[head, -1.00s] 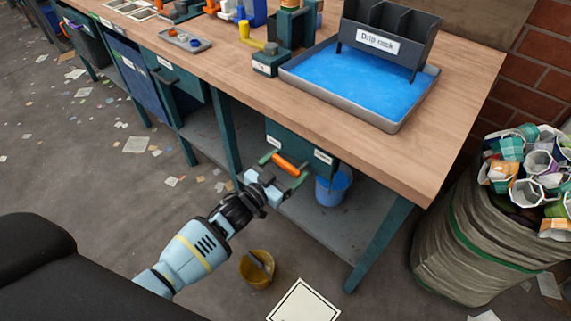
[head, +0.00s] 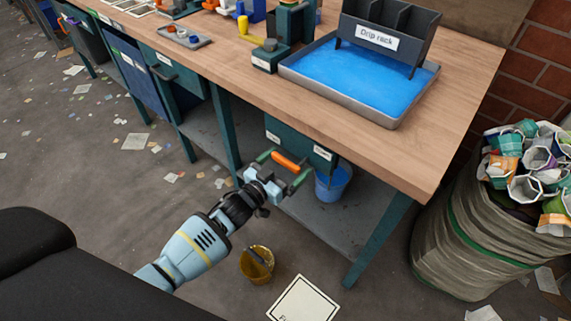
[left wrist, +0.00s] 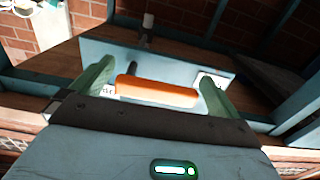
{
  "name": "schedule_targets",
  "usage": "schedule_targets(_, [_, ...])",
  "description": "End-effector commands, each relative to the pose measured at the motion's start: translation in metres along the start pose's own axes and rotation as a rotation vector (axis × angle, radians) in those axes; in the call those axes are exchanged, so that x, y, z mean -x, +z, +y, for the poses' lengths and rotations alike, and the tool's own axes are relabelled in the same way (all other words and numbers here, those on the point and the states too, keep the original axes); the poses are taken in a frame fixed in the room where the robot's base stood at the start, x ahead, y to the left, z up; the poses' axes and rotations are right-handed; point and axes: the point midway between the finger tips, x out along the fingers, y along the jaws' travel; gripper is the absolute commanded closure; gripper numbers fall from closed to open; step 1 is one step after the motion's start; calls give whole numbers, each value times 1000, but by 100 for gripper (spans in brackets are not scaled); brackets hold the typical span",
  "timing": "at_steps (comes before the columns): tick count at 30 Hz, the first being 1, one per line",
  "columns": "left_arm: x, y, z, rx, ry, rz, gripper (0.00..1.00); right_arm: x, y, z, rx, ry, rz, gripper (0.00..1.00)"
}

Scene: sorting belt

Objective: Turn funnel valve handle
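An orange valve handle (head: 287,161) shows in front of the teal box (head: 295,139) under the bench's front edge. In the left wrist view the orange handle (left wrist: 157,92) lies crosswise between my fingers. My left gripper (head: 284,168) is open, its green fingers spread toward the two ends of the handle. The left gripper (left wrist: 155,92) also shows in the left wrist view; I cannot tell whether the fingers touch the handle. The funnel itself cannot be made out. My right gripper is not in view.
A blue bucket (head: 333,184) stands under the bench, and a yellow bucket (head: 257,264) stands on the floor below my left arm. The wooden bench top (head: 455,110) overhangs the handle. A full sack of cups (head: 465,235) stands at the right.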

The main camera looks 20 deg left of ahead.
Motion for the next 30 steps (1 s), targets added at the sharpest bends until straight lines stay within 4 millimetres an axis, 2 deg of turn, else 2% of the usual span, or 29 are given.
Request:
schedule_targets(8, [8,0,0,-3,0,-1,0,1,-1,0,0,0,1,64])
schedule_targets(18, [57,0,0,-1,0,-1,0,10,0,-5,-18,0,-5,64])
schedule_targets(22, [71,0,0,-1,0,-1,0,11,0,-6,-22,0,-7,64])
schedule_targets(30, [78,0,0,-2,0,0,0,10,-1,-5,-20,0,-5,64])
